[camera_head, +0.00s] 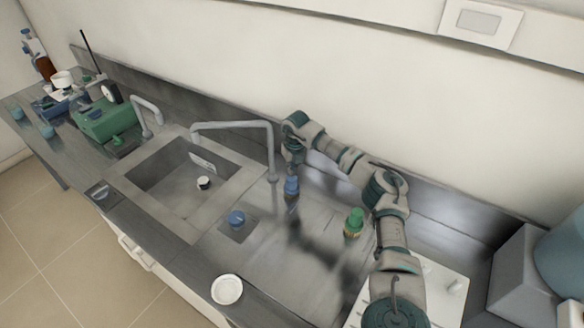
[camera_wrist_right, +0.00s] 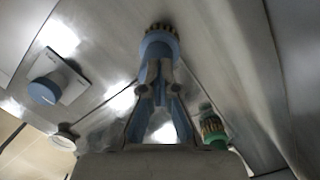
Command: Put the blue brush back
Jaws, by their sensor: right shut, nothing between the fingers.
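The blue brush (camera_head: 292,187) stands on the steel counter right of the sink, just below my right gripper (camera_head: 291,162). In the right wrist view the blue brush (camera_wrist_right: 159,42) shows its blue body and a ring of brown bristles straight ahead of the fingertips. There my right gripper (camera_wrist_right: 157,85) points at it with its fingers together and nothing held between them. I cannot tell whether the fingertips touch the brush. A green brush (camera_head: 353,222) stands nearer my arm, and also shows in the right wrist view (camera_wrist_right: 212,130). My left gripper is not in view.
A tall grey faucet (camera_head: 270,150) rises close left of my right gripper. The sink (camera_head: 180,185) lies farther left. A blue-capped piece on a square plate (camera_head: 236,219) and a round white dish (camera_head: 227,290) are on the counter. The wall runs behind my arm.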

